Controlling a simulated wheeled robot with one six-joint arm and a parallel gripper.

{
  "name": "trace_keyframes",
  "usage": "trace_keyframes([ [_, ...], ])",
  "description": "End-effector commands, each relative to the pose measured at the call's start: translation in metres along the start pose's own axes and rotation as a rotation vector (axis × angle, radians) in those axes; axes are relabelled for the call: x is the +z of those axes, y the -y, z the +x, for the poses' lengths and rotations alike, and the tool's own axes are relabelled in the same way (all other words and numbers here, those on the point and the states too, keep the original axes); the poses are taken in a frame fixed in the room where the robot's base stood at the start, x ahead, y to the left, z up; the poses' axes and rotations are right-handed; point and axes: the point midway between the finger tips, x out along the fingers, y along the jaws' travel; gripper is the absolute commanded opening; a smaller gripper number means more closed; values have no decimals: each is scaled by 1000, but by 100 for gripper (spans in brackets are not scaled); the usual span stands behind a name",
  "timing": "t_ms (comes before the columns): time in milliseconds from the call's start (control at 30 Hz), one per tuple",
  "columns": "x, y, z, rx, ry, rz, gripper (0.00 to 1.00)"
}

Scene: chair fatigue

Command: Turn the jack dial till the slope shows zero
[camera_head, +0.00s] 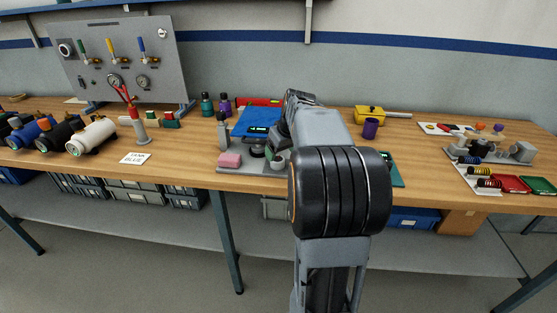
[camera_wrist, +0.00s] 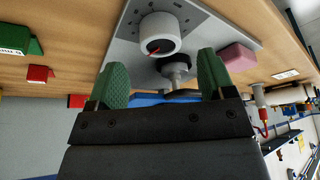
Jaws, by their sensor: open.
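A white round dial (camera_wrist: 160,35) with a red pointer stands on a grey base plate (camera_wrist: 125,50) in the wrist view. It is beyond my fingertips and between their lines. My gripper (camera_wrist: 164,76) is open, with green pads apart and nothing between them. A grey metal post with a dark disc (camera_wrist: 176,70) shows between the pads. In the head view a blue tilted board (camera_head: 257,117) carries a small green-lit readout (camera_head: 258,129), too small to read. My arm hides most of the gripper there.
A pink block (camera_head: 229,160) sits on the plate, left of the arm. A grey bottle (camera_head: 223,132) stands behind it. A purple cup (camera_head: 371,128) and yellow box (camera_head: 369,115) stand right of the arm. Bare wood lies left of the plate, near the label card (camera_head: 135,158).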

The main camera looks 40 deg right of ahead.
Motion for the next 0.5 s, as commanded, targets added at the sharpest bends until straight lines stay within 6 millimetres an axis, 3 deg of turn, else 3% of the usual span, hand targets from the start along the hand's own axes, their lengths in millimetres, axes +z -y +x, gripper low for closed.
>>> trace_keyframes([
  [200, 0, 1, 30, -2, 2, -1, 76],
  [500, 0, 1, 44, -1, 1, -1, 76],
])
